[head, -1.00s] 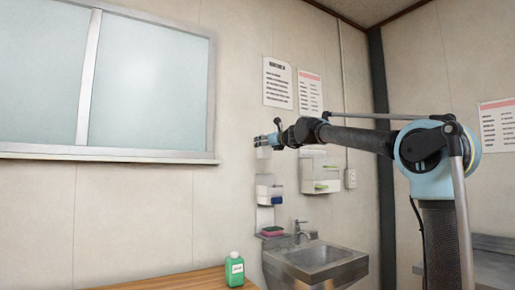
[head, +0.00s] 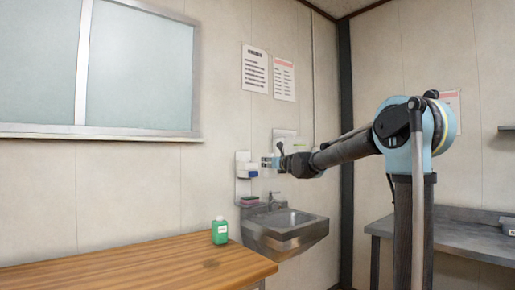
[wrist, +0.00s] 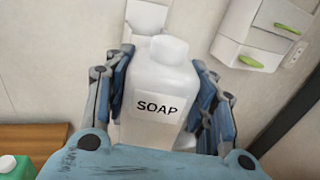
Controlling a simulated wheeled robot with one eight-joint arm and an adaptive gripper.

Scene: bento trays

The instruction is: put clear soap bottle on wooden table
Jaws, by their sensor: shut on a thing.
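The clear soap bottle (wrist: 155,85) is whitish and translucent with a "SOAP" label, and fills the middle of the wrist view. My gripper (head: 267,162) is shut on it, with blue-grey fingers along both sides. In the head view my gripper is in front of the wall above the sink, and the bottle is too small to make out. The wooden table (head: 110,258) is at the lower left of the head view, below and to the left of my gripper. The table's corner also shows in the wrist view (wrist: 35,137).
A green bottle (head: 220,232) stands near the table's back right edge; much of the tabletop is bare. A metal sink (head: 290,232) is right of the table. A wall shelf (head: 243,170) is close to my gripper. A metal counter (head: 470,228) is at the right.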

